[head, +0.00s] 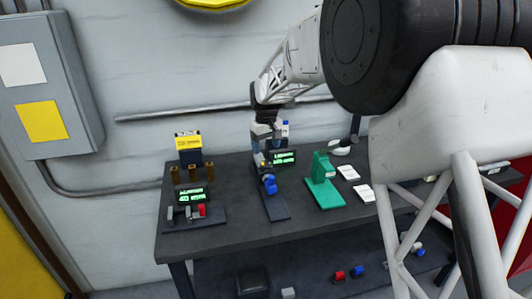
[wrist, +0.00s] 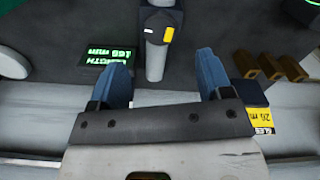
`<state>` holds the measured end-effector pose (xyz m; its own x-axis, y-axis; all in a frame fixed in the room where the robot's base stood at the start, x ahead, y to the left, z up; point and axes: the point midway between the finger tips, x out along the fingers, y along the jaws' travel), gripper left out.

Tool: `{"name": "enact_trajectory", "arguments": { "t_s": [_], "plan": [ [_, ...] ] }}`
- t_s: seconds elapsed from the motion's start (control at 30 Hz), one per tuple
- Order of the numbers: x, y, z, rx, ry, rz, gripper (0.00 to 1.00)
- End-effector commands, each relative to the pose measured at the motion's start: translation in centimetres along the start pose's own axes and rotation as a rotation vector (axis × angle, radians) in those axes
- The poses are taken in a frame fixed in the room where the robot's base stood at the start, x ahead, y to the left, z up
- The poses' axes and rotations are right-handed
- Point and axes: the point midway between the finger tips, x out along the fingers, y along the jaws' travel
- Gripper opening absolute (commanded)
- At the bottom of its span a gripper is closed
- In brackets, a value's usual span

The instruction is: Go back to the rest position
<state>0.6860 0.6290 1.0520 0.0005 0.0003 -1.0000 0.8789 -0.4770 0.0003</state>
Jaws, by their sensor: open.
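My gripper (head: 263,150) hangs over the back middle of the dark workbench (head: 230,235), with my arm reaching down to it from the upper right. A grey upright fixture with a dark knob and a yellow mark (wrist: 160,32) stands just beyond the fingertips in that view. I cannot tell the exact gap. In the head view a blue part (head: 270,186) on a dark base plate (head: 274,206) shows just below my gripper.
A lit green display (head: 284,158) stands close right of my gripper. A green stand (head: 322,182) and white cards (head: 348,173) are further right. At left are brass blocks (head: 191,173), a yellow-and-dark box (head: 188,143) and a fixture with a red part (head: 202,210). The wall is behind.

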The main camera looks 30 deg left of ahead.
Motion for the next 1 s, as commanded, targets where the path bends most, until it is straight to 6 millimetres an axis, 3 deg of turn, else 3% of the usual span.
{"name": "enact_trajectory", "arguments": {
  "t_s": [0.73,1.0],
  "plan": [
    [-0.8,0.1,0.1,0.003,0.000,-0.001,0.72],
    [-3.2,1.7,2.6,0.064,0.012,-0.021,0.72]
  ]
}}
